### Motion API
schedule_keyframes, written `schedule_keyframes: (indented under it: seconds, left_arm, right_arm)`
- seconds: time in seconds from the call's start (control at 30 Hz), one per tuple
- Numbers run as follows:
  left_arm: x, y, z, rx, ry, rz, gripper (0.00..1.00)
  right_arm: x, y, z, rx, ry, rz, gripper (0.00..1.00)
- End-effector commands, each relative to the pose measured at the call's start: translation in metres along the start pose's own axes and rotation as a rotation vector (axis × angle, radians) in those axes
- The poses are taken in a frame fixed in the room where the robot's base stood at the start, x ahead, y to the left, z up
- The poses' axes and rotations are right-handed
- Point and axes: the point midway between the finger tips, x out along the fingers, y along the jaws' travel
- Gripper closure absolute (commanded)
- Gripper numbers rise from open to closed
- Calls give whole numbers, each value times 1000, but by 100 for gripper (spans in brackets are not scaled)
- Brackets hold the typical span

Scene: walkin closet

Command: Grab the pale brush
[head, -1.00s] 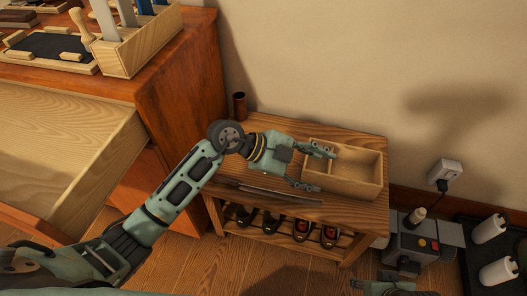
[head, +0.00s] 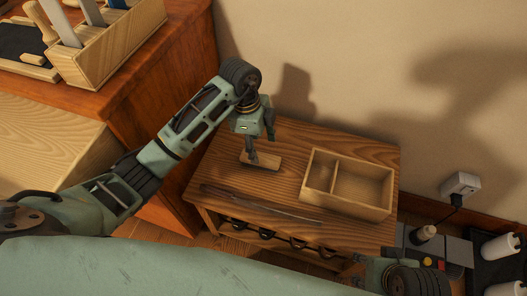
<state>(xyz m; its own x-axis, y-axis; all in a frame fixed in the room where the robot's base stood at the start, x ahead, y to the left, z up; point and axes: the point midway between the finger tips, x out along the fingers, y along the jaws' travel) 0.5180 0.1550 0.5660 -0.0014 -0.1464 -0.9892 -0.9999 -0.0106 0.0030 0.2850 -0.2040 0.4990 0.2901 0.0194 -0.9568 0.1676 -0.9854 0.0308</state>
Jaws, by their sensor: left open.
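The pale brush (head: 268,162), a small light wooden block, lies on the wooden bench (head: 225,172), left of the wooden box. My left gripper (head: 252,157) comes down over it from above, fingers pointing down and open. One finger overlaps the brush's left part in the picture; I cannot tell whether it touches. The brush's underside is hidden. My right gripper (head: 372,270) shows only partly at the bottom right, low in front of the bench; its jaws are unclear.
A two-compartment wooden box (head: 362,203) stands empty on the bench's right. A long dark strip (head: 262,203) lies along the front. Shoes (head: 267,236) sit on the rack below. A dresser with an open drawer (head: 45,140) stands left; a wall socket (head: 460,186) is at right.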

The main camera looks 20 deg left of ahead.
Motion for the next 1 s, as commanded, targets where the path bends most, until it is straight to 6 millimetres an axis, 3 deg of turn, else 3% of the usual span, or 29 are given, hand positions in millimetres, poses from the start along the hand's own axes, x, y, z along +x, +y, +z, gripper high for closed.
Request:
schedule_keyframes:
  seconds: [0.37,0.6,0.83,1.0]
  left_arm:
    - [36,-1,2,1,3,3,44]
    - [68,-2,4,2,3,2,44]
    - [69,-3,4,3,2,0,44]
    - [69,-3,4,3,2,0,58]
  right_arm:
    - [-24,1,2,1,15,3,60]
    - [-12,1,5,1,13,3,60]
    - [-13,1,5,1,13,3,60]
    - [-13,1,5,1,12,3,60]
